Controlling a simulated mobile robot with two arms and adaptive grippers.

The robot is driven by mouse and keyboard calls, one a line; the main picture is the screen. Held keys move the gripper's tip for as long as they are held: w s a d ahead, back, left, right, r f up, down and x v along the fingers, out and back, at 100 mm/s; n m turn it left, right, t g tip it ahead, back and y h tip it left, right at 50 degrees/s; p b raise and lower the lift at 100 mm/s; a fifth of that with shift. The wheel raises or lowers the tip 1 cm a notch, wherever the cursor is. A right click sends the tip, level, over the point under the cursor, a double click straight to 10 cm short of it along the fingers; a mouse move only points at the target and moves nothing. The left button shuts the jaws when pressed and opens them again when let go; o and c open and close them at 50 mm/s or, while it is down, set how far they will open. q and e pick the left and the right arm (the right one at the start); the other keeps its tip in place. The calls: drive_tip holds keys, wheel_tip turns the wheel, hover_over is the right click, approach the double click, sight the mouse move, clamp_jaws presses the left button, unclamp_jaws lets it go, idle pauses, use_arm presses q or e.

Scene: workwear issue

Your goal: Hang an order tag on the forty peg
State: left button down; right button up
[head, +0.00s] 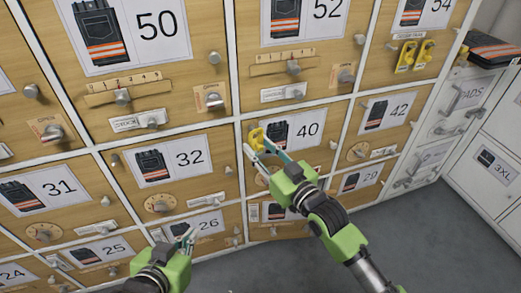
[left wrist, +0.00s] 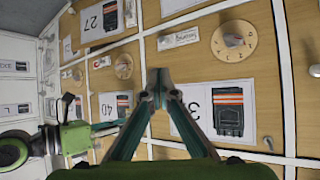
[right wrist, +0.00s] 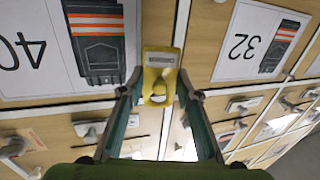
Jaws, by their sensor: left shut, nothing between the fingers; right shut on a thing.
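A yellow order tag (head: 257,139) with a pale label is at the upper left of the drawer front marked 40 (head: 303,131). My right gripper (head: 258,151) is shut on it. In the right wrist view the tag (right wrist: 160,60) stands out beyond the fingertips, beside the 40 card (right wrist: 40,50). Whether it touches the front or a peg cannot be told. A small knob (head: 333,144) sits right of the 40 card. My left gripper (head: 186,240) is shut and empty before the lower drawers; its closed fingertips (left wrist: 160,80) show in the left wrist view.
Two yellow tags (head: 414,55) hang on the front below card 54. Knobs, dials and label holders stick out from the surrounding fronts, such as the 32 drawer (head: 180,165). White cabinets (head: 465,100) stand at the right. The grey floor (head: 410,240) is clear at lower right.

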drive_tip(key=shift+w+a+b, duration=0.1)
drive_tip(key=shift+w+b, duration=0.25)
drive_tip(key=shift+w+a, duration=0.1)
drive_tip(key=shift+w, duration=0.2)
drive_tip(key=shift+w+a+f+b, duration=0.15)
drive_tip(key=shift+w+f+b, duration=0.15)
drive_tip(key=shift+w+b, duration=0.15)
drive_tip(key=shift+r, duration=0.1)
use_arm(q)
drive_tip(key=w+d+r+t, duration=0.1)
drive_tip(key=w+r+t, duration=0.1)
drive_tip(key=r, duration=0.3)
drive_tip(key=shift+w+d+r+t+h, duration=0.15)
drive_tip(key=shift+w+d+t+h, duration=0.25)
drive_tip(key=shift+w, duration=0.15)
use_arm(e)
drive_tip(key=shift+w, duration=0.1)
drive_tip(key=shift+c, duration=0.2)
